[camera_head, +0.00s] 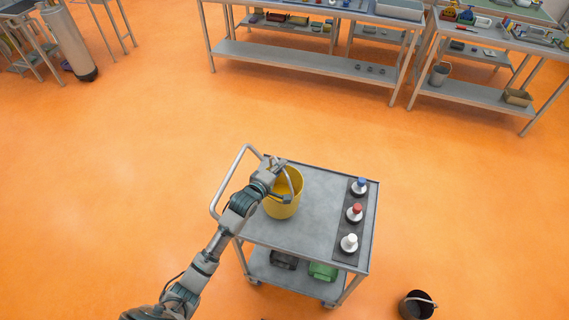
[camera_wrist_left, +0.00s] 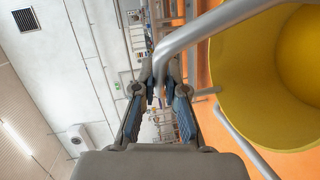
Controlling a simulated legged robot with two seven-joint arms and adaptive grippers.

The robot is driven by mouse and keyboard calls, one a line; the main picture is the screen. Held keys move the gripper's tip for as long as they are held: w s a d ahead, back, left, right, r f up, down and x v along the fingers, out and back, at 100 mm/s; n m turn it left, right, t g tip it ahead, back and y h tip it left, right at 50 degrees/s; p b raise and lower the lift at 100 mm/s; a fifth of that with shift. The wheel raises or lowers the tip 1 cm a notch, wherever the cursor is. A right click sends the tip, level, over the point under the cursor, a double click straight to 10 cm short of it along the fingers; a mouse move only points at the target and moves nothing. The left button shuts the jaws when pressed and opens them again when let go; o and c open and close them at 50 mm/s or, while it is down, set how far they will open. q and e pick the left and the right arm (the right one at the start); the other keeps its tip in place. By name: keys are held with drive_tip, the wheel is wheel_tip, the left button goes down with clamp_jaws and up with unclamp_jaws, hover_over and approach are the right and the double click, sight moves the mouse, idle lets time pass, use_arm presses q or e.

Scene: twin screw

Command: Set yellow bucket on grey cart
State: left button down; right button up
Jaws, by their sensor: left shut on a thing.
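The yellow bucket (camera_head: 284,207) is upright over the left part of the grey cart's top (camera_head: 315,225). Its base looks to be at the cart top, but I cannot tell whether it touches. My left gripper (camera_head: 279,166) is at the bucket's rim, shut on the bucket's grey handle. In the left wrist view the fingers (camera_wrist_left: 161,92) close around the handle bar (camera_wrist_left: 205,32), and the yellow bucket (camera_wrist_left: 240,85) fills the right side. My forearm hides part of the cart's left edge. My right gripper is out of view.
A dark strip on the cart's right side holds bottles with blue (camera_head: 360,186), red (camera_head: 355,212) and white (camera_head: 349,243) caps. A green box (camera_head: 322,271) is on the lower shelf. A dark bucket (camera_head: 417,305) stands on the floor at lower right. Workbenches (camera_head: 310,75) stand at the back.

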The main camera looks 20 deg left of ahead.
use_arm(q)
drive_tip(key=w+f, duration=0.2)
drive_tip(key=w, duration=0.1)
drive_tip(key=w+f, duration=0.1)
drive_tip(key=shift+w+d+f+p, duration=0.1)
drive_tip(key=shift+w+f+p, duration=0.15)
drive_tip(key=shift+w+p, duration=0.15)
drive_tip(key=c, duration=1.6)
unclamp_jaws()
drive_tip(key=shift+s+f, duration=0.1)
drive_tip(key=shift+f, duration=0.1)
drive_tip(key=o, duration=0.4)
drive_tip(key=shift+d, duration=0.15)
drive_tip(key=v, duration=1.2)
drive_tip(key=shift+d+b, duration=0.25)
drive_tip(key=shift+b, duration=0.05)
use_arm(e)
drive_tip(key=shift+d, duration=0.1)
use_arm(q)
drive_tip(key=shift+a, duration=0.1)
